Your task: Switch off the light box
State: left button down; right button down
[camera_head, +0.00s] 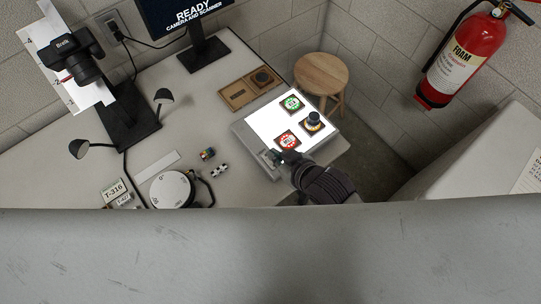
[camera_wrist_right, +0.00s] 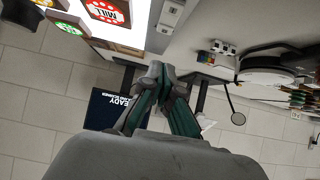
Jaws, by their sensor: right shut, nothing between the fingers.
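The light box (camera_head: 262,126) stands on the right part of the desk, and its top panel glows bright white. Green and red square pieces and a piece with a black round top lie on it. A grey strip with small raised parts (camera_head: 268,159), perhaps the switch, runs along its near left edge. The box also shows upside down at the top left of the right wrist view (camera_wrist_right: 138,36). My right gripper (camera_head: 281,157) is shut and empty at that edge; its fingertips (camera_wrist_right: 157,72) look close to it, but I cannot tell whether they touch. My left gripper is out of view.
A wooden board (camera_head: 238,94) lies behind the box. A monitor (camera_head: 183,12), camera stand (camera_head: 130,126) and white round device (camera_head: 172,188) are on the desk (camera_head: 200,118). A stool (camera_head: 322,74) stands beyond it. A pale surface (camera_head: 270,255) fills the foreground.

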aim_at(265, 155)
jog(key=f, duration=0.1)
jog(key=w+f, duration=0.1)
jog(key=a+f, duration=0.1)
jog(key=shift+w+a+f, duration=0.1)
jog(key=shift+w+f, duration=0.2)
jog(key=shift+f, duration=0.85)
jog(key=p, duration=0.3)
jog(key=shift+w+a+r+g+h, duration=0.2)
jog(key=shift+g+h, duration=0.1)
jog(key=shift+g, duration=0.1)
jog(key=shift+f, duration=0.5)
jog(key=shift+w+r, duration=0.1)
jog(key=shift+w, duration=0.05)
